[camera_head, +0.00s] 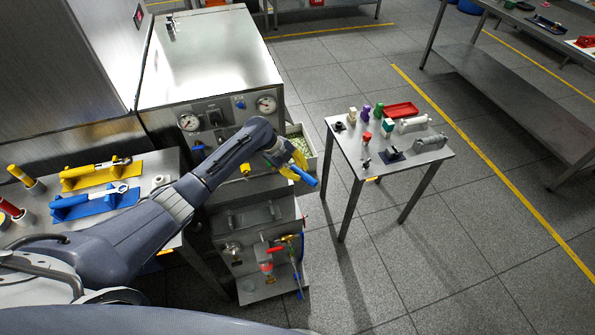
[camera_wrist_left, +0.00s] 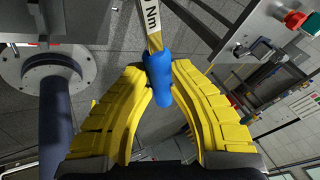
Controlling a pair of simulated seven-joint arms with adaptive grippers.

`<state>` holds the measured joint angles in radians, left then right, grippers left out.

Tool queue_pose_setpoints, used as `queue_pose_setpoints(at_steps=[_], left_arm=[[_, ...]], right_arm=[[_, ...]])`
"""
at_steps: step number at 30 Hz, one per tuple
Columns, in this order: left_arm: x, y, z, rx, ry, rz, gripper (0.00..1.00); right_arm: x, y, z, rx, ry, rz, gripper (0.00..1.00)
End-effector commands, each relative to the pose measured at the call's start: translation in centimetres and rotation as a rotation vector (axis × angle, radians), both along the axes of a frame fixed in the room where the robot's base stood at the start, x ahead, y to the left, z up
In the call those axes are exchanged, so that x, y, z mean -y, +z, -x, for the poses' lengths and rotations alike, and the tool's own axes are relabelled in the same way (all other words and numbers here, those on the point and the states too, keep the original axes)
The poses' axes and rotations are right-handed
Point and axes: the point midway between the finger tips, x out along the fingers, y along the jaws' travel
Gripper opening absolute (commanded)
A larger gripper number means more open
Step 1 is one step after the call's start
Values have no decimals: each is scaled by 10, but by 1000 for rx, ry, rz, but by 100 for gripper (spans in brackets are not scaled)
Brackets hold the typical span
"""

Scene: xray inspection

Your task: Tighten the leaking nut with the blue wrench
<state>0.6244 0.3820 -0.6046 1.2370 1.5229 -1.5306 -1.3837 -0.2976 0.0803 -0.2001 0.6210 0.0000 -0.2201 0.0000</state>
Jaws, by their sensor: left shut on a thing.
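My left gripper (camera_head: 299,166) reaches in front of the steel machine, with its yellow fingers shut on the blue wrench (camera_head: 304,176). In the left wrist view, the yellow fingers (camera_wrist_left: 160,95) pinch the blue handle of the wrench (camera_wrist_left: 160,78). Its pale shaft, marked "Nm", runs up out of the top edge, so the head is hidden. I cannot pick out the leaking nut. Pipe fittings with a red part (camera_head: 266,266) and blue and yellow parts sit low on the machine's front. My right gripper is not in view.
A side table (camera_head: 345,150) at the right carries several small items and a red tray (camera_head: 401,109). At the left, a yellow holder (camera_head: 90,176) and a blue holder (camera_head: 92,204) lie on a bench. Gauges (camera_head: 266,104) face the machine's front. Floor between machine and side table is clear.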

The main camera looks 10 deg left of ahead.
Motion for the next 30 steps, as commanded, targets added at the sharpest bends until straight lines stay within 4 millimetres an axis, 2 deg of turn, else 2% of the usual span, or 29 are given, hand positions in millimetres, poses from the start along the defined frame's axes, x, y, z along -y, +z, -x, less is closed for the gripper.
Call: queue_pose_setpoints(at_steps=[11,30], left_arm=[[0,-2,0,1,2,1,0],[0,-50,0,0,3,2,0]], right_arm=[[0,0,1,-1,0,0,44],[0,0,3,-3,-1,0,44]])
